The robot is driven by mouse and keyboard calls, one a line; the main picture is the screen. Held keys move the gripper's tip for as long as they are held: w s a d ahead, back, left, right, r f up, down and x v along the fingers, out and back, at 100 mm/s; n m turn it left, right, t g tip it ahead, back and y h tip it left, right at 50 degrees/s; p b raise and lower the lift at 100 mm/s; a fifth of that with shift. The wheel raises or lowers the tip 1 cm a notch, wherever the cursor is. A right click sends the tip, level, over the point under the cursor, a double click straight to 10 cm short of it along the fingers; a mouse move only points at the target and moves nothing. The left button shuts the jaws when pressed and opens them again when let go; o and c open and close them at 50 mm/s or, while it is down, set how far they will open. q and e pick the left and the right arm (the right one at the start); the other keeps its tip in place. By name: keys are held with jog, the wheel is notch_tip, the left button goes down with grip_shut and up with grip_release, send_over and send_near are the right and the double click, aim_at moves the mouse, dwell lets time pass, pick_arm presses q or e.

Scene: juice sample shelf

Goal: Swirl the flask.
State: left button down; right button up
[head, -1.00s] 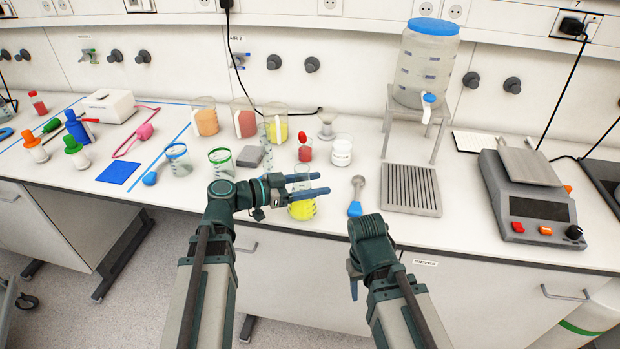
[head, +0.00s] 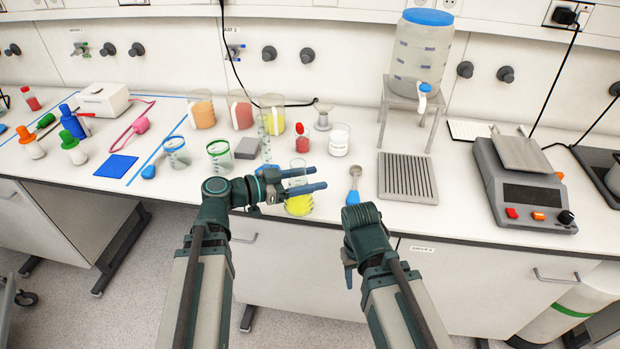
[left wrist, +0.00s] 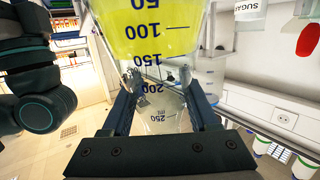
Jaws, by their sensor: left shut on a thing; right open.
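The flask (head: 299,206) is clear glass with yellow liquid in its lower part. My left gripper (head: 319,178) is shut around its upper part, above the liquid, at the front edge of the bench. In the head view the flask looks about upright; I cannot tell whether its base touches the bench. In the left wrist view the flask (left wrist: 150,30) stands between the fingers (left wrist: 163,100), with volume marks and the yellow liquid at the top of the picture. My right gripper (head: 350,277) is open, low in front of the bench, mostly hidden by its own wrist.
A blue-handled spoon (head: 354,185) lies right of the flask. Behind it stand a white jar (head: 339,140), a small red-filled bottle (head: 302,142) and a measuring cylinder (head: 265,135). A slotted drain tray (head: 407,178) and a hotplate-like device (head: 525,190) are further right.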

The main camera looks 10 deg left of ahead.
pick_arm(q)
jog(key=shift+r+p, duration=1.95)
jog(key=shift+r, duration=0.3)
jog(key=shift+f, duration=0.1)
